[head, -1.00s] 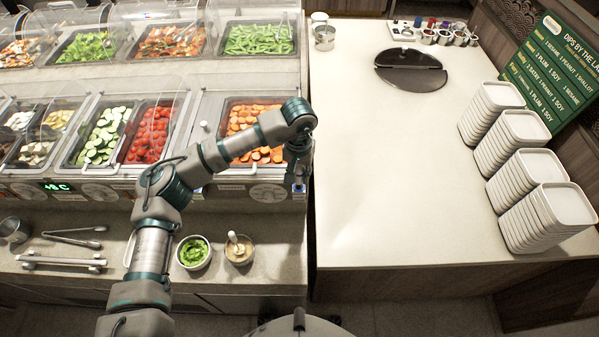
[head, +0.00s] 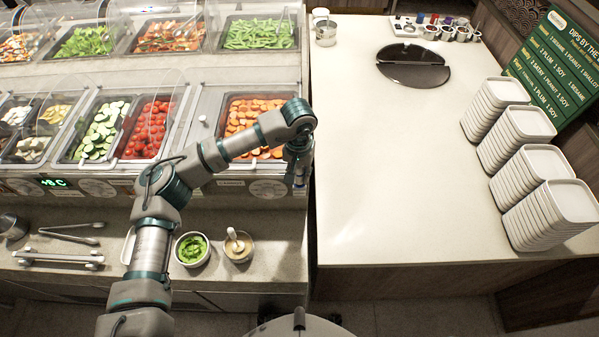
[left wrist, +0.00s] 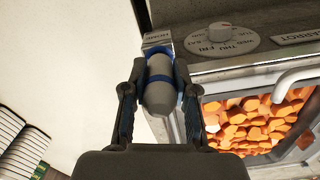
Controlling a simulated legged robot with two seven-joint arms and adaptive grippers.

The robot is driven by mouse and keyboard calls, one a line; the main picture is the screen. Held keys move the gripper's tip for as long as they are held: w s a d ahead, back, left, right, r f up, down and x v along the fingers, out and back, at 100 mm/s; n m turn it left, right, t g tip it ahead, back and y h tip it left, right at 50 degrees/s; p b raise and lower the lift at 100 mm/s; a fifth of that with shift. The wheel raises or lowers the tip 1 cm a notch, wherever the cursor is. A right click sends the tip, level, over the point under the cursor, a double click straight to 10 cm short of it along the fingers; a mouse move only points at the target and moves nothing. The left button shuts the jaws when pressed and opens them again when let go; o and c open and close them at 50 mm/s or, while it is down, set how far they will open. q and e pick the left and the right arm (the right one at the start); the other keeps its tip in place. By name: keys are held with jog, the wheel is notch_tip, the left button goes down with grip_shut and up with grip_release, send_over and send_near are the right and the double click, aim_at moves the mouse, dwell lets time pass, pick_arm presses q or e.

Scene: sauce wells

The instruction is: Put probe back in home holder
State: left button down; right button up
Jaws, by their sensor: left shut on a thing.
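The probe (left wrist: 159,92) is a grey, rounded body with a blue band, seen in the left wrist view between my two dark fingers. My left gripper (left wrist: 158,108) is shut on it. Beyond the probe is a metal bracket (left wrist: 157,41) with blue edging, marked HOME, on the corner of the food bar. The probe's far end overlaps this bracket; I cannot tell how deep it sits. In the head view my left gripper (head: 300,183) points down at the bar's right front corner, and the probe there is mostly hidden. My right gripper is not in view.
A day dial (left wrist: 222,38) and a carrot pan (left wrist: 262,122) are right of the holder in the wrist view. In the head view, a white counter (head: 400,180) with mostly clear top and stacked plates (head: 545,215) is to the right. Small bowls (head: 192,249) stand in front.

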pick_arm(q)
jog(key=c, duration=0.8)
grip_release()
jog(key=r, duration=1.2)
jog(key=shift+w, duration=0.2)
